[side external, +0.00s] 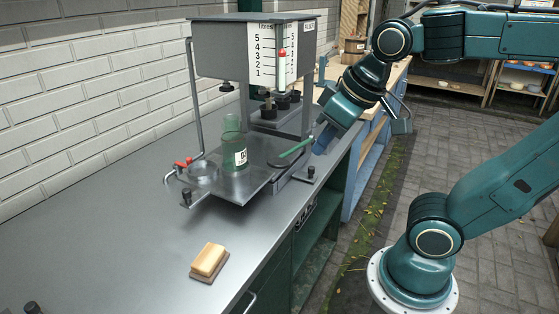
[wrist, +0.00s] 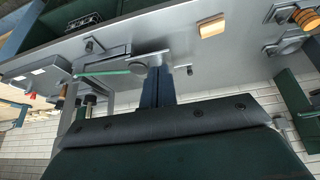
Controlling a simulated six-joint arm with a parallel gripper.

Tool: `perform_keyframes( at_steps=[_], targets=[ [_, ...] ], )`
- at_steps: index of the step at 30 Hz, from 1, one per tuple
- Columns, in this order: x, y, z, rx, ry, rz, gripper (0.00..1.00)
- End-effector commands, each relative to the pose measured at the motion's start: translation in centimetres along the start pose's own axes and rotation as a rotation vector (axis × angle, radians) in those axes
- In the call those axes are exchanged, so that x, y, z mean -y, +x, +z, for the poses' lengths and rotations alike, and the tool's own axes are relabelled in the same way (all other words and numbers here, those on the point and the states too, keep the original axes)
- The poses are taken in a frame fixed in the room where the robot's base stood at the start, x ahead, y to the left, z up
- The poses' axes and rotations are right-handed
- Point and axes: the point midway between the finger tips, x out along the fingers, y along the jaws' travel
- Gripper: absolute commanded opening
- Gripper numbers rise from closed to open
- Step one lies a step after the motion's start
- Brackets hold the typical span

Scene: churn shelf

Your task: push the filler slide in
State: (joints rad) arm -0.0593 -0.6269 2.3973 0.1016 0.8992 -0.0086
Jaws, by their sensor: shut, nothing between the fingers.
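The filler (side external: 235,38) is a grey box on posts, with a litres scale and red pointer on its front. A flat grey plate (side external: 258,190), which looks like the slide, sticks out below it; I cannot tell for sure that it is the slide. A green bottle (side external: 232,150) with a white label stands upright on the plate. A thin green bar (side external: 296,148) lies at the plate's right side and also shows in the wrist view (wrist: 103,72). My gripper (side external: 322,142) is shut and empty, close to the bar's right end; contact is unclear. Its fingers (wrist: 158,88) show together in the wrist view.
A wooden block (side external: 208,260) with a dark base lies on the counter at the front. A red-handled tap (side external: 183,163) is left of the bottle. The steel counter (side external: 110,230) is mostly clear at left; its edge drops to the paved floor at right.

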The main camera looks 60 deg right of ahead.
Motion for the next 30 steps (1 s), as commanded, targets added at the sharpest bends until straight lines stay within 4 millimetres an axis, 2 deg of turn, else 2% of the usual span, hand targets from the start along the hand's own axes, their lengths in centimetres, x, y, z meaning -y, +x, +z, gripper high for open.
perform_keyframes(
  at_steps=[8, 16, 24, 30],
  targets=[
    [0.2, 1.0, -6.3, 0.033, 0.023, 0.065, 0.0],
    [1.6, 3.0, -11.9, 0.057, 0.044, 0.138, 0.0],
    [4.3, 6.0, -16.6, 0.075, 0.061, 0.216, 0.0],
    [7.1, 8.6, -19.3, 0.083, 0.073, 0.276, 0.0]
  ],
)
